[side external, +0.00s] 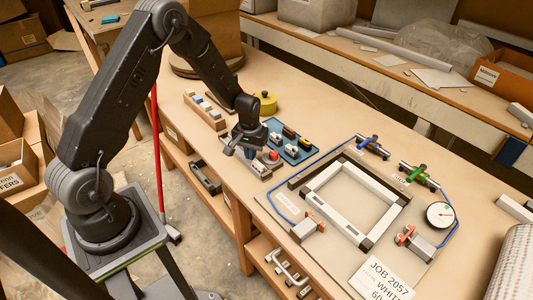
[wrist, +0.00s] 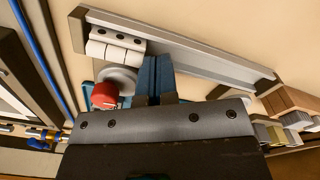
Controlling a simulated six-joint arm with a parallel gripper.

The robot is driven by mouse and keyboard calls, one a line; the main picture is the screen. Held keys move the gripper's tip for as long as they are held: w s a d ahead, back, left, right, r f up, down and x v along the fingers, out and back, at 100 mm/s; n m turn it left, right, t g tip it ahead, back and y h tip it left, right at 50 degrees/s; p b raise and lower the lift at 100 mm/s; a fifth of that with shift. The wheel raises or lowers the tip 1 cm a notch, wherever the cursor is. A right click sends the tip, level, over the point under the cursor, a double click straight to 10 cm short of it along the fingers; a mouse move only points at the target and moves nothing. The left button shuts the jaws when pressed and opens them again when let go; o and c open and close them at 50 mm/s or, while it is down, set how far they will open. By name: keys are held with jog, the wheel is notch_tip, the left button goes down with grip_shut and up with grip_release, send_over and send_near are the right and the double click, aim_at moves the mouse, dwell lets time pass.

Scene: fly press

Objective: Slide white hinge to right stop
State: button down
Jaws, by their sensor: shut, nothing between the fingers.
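The white hinge (wrist: 116,48), with dark screws on a grey leaf, sits in a pale metal rail (wrist: 200,65) in the wrist view. It is at the rail's left end there, close beside the dark end stop (wrist: 78,28); I cannot tell if they touch. The other dark stop (wrist: 268,85) is at the far right end. The hinge is small in the side view (side external: 262,168), near the rail's right end. My gripper (wrist: 155,75) is shut and empty, its blue fingers just right of the hinge. In the side view, my gripper (side external: 250,150) is low over the rail.
A red knob (wrist: 105,95) on a pale round base stands close beside my fingers. A blue tray (side external: 290,140) of parts, a block rack (side external: 205,110) and a yellow round object (side external: 265,102) are nearby. A clamped frame (side external: 350,200) lies to the right.

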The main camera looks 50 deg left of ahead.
jog(key=shift+f, duration=0.15)
jog(key=shift+f, duration=0.5)
jog(key=shift+f, duration=0.25)
jog(key=shift+d, duration=0.15)
dwell(0.4)
jog(key=shift+a+r, duration=0.2)
jog(key=shift+r, duration=0.85)
jog(key=shift+a+r, duration=0.25)
jog(key=shift+r, duration=0.75)
jog(key=shift+a+r, duration=0.2)
jog(key=shift+r, duration=0.85)
